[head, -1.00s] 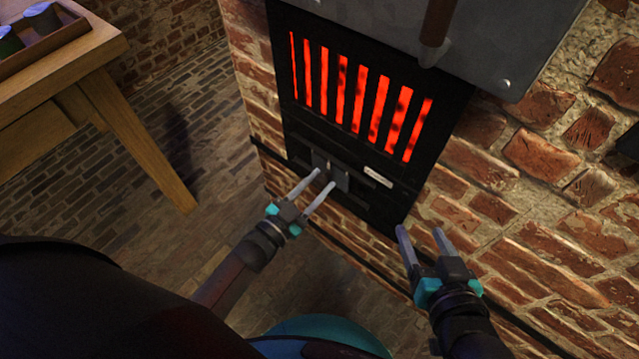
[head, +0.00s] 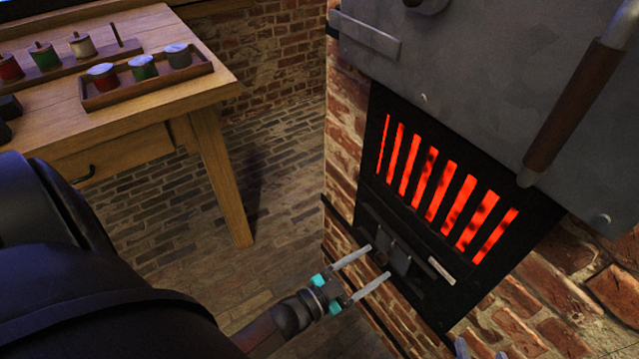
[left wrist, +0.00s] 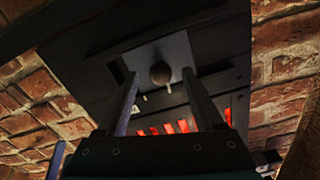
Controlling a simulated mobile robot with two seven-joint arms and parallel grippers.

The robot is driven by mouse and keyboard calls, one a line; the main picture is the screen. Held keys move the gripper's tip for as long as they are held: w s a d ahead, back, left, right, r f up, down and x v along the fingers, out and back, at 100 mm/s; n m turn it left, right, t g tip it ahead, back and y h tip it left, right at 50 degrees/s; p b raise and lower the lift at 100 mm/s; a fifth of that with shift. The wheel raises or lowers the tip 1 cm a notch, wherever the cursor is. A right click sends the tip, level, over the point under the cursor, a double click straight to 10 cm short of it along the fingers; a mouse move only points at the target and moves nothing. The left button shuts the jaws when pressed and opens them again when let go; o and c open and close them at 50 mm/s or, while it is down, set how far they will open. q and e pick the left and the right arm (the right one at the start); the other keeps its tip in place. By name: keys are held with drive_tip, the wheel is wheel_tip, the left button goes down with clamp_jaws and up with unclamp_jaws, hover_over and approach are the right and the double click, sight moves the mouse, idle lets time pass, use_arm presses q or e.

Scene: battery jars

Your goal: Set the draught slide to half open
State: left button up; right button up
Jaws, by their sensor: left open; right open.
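The draught slide is a dark grey plate (head: 393,253) low on the black stove front, below the glowing grate. In the left wrist view the plate (left wrist: 172,45) carries a round knob (left wrist: 160,75). Dark strips show on both sides of the plate; I cannot tell exactly how far the slide is open. My left gripper (head: 379,262) is open at the slide. Its fingers in the left wrist view (left wrist: 158,90) stand to either side of the knob, with a gap to it. My right gripper (head: 482,350) is open at the bottom edge, mostly cut off.
A pale label strip (head: 441,270) sits right of the slide. The grate (head: 437,190) glows red. A grey metal hood (head: 470,80) with a brown handle (head: 565,120) overhangs it. A wooden table (head: 160,110) with a tray of jars (head: 100,98) stands left; brick floor lies between.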

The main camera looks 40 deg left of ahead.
use_arm(q)
drive_tip(key=p+v, duration=0.3)
drive_tip(key=v, duration=1)
use_arm(e)
drive_tip(key=s+d+g+h, duration=0.2)
drive_tip(key=s+d+g, duration=0.3)
drive_tip(key=d, duration=0.1)
drive_tip(key=shift+s+d+r+m+h, duration=0.2)
drive_tip(key=shift+d+r+m+h, duration=0.05)
drive_tip(key=shift+r+m+h, duration=0.15)
drive_tip(key=shift+f, duration=0.1)
